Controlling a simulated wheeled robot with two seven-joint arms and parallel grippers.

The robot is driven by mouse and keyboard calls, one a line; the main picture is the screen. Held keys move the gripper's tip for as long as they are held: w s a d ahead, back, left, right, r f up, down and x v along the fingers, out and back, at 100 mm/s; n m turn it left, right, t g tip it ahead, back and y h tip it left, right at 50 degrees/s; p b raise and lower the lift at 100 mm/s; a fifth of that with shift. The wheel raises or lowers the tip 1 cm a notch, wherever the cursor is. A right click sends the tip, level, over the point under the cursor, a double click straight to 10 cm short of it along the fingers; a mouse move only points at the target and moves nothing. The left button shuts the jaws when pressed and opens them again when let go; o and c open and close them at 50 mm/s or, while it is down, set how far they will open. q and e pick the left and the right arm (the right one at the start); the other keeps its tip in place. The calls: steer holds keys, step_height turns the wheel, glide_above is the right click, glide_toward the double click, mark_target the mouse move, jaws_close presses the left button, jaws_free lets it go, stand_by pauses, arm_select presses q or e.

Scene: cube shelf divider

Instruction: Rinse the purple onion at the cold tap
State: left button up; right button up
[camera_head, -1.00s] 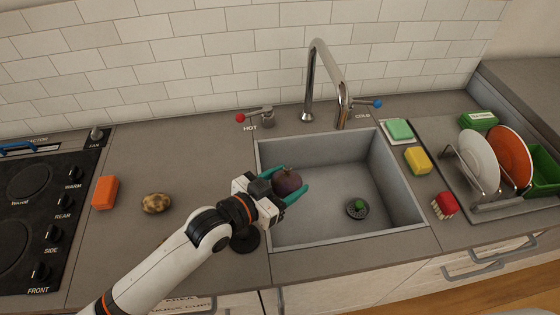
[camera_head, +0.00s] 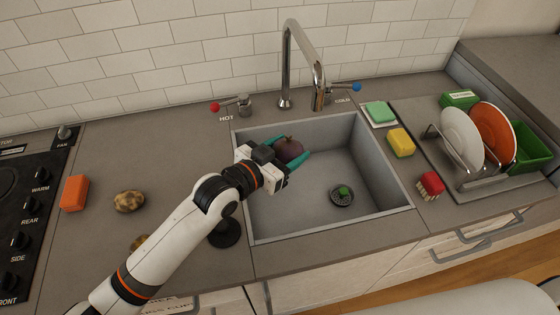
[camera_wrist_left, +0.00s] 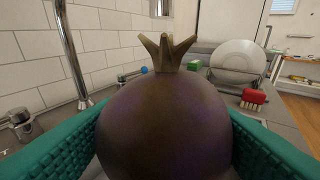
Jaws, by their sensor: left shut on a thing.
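The purple onion (camera_head: 288,149) is between the teal fingers of my left gripper (camera_head: 291,158), over the left back part of the sink (camera_head: 262,229). In the left wrist view the onion (camera_wrist_left: 165,125) fills the middle, stem end up, with a teal finger on each side. The gripper is shut on it. The tap spout (camera_head: 318,88) hangs over the back of the sink, to the right of the onion. The blue-knobbed cold handle (camera_head: 357,87) is right of the spout; the red-knobbed hot handle (camera_head: 215,107) is left. No water stream shows. My right gripper is not in view.
A drain with a green piece (camera_head: 343,192) lies in the sink floor. Right of the sink are a green sponge (camera_head: 380,111), a yellow sponge (camera_head: 401,142), a red brush (camera_head: 430,184) and a dish rack (camera_head: 480,178). A potato (camera_head: 129,202) and an orange block (camera_head: 75,193) lie left.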

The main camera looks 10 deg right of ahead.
arm_select(q)
steer(key=w+a+b+x, duration=0.1)
steer(key=b+x, duration=0.2)
steer(key=x, duration=0.4)
steer(key=shift+w+d+b, duration=0.15)
steer(key=shift+w+b, duration=0.05)
steer(key=shift+b, duration=0.15)
